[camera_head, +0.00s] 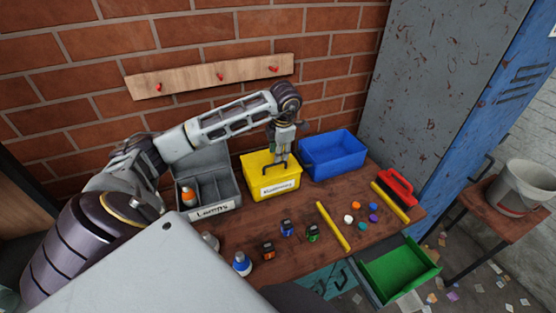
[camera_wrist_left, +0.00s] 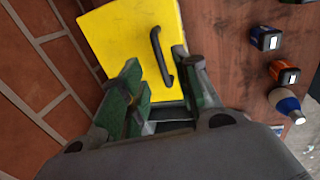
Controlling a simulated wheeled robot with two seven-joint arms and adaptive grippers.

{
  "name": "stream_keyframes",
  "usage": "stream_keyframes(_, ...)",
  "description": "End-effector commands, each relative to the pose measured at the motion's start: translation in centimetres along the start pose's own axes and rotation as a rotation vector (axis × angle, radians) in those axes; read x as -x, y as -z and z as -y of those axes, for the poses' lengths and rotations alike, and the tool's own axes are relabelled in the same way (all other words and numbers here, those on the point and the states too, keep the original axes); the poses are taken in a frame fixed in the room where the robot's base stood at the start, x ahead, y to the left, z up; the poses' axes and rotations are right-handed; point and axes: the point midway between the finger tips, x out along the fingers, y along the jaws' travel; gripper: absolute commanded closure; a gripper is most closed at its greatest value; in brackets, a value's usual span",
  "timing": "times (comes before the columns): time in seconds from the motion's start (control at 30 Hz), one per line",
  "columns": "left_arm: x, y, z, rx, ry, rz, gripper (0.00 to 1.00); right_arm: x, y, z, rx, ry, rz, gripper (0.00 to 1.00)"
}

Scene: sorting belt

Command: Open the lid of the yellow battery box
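The yellow battery box (camera_head: 272,186) stands on the wooden bench near the brick wall, with a white label on its front. Its yellow lid (camera_wrist_left: 115,35) looks shut and has a black handle (camera_head: 265,168). The handle also shows in the left wrist view (camera_wrist_left: 161,57). My left gripper (camera_head: 283,152) is above the lid, pointing down by the handle. In the left wrist view its fingers are spread apart, with the handle lying between or just beyond their tips; I cannot tell if they touch it. My right gripper is not in view.
A grey divided box (camera_head: 207,182) stands left of the yellow box, a blue bin (camera_head: 333,155) right of it. A green tray (camera_head: 399,270) is at the front edge.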

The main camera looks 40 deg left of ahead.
Motion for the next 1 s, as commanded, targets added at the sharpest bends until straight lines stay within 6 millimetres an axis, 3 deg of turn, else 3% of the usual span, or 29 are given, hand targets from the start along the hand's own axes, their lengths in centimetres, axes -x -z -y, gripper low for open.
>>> stream_keyframes(0.4, -4.5, 0.0, 0.0, 0.0, 0.001, 0.0, 0.68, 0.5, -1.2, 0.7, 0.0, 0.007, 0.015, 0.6)
stream_keyframes(0.83, -5.2, 0.0, 0.0, 0.0, 0.0, 0.0, 0.68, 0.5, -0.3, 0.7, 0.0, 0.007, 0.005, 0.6)
stream_keyframes(1.0, -5.2, 0.0, 0.0, 0.0, 0.0, 0.0, 0.87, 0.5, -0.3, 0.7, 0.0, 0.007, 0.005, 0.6)
